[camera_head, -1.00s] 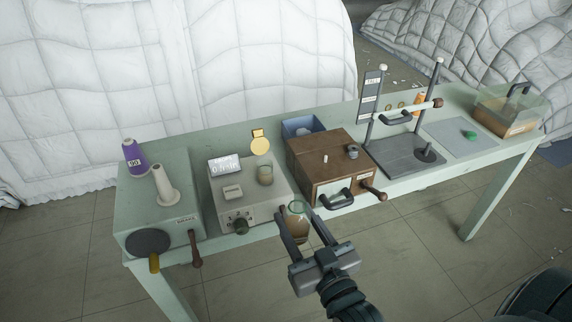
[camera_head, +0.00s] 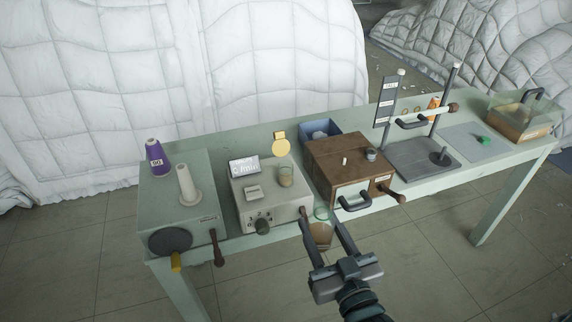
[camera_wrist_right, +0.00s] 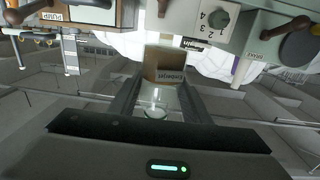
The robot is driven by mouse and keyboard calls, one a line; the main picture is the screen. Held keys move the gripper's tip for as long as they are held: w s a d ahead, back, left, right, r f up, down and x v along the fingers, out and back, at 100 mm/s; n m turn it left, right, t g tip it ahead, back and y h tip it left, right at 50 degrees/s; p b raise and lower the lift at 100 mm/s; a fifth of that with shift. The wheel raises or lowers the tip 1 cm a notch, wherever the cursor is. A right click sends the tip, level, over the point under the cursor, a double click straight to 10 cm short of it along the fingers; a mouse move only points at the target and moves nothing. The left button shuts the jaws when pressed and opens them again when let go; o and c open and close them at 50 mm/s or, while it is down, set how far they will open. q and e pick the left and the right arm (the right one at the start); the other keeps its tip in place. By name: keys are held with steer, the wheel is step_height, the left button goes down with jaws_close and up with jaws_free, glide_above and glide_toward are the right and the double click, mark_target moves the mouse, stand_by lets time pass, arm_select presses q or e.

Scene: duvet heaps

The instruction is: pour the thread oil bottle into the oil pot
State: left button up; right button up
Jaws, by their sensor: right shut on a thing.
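My right gripper (camera_head: 324,224) is shut on a clear bottle (camera_head: 320,236) with brown liquid low in it, taken to be the thread oil bottle. The bottle looks roughly upright, in front of the table's front edge. My left gripper is not in view.
A green table (camera_head: 512,185) carries a box with a purple spool (camera_head: 156,157), a brown wooden box (camera_head: 333,163) with handles, a blue bin (camera_head: 313,129), a post stand (camera_head: 428,150) and a clear-lidded case (camera_head: 520,121). The floor before the table is open.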

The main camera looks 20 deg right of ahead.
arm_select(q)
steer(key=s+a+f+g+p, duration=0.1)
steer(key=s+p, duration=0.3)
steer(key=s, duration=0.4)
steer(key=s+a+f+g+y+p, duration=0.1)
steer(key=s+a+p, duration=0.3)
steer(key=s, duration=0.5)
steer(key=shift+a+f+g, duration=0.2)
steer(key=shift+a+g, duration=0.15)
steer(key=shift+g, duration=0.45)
arm_select(e)
steer(key=w+a+r+n+y, duration=0.1)
steer(key=w+r+y, duration=0.1)
steer(key=w, duration=0.8)
steer(key=w+a+r+n+y, duration=0.2)
steer(key=w+r, duration=0.3)
steer(key=w, duration=0.5)
steer(key=shift+g+y, duration=0.4)
steer(key=shift+y, duration=0.2)
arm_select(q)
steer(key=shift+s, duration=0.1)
arm_select(e)
steer(key=shift+w, duration=0.1)
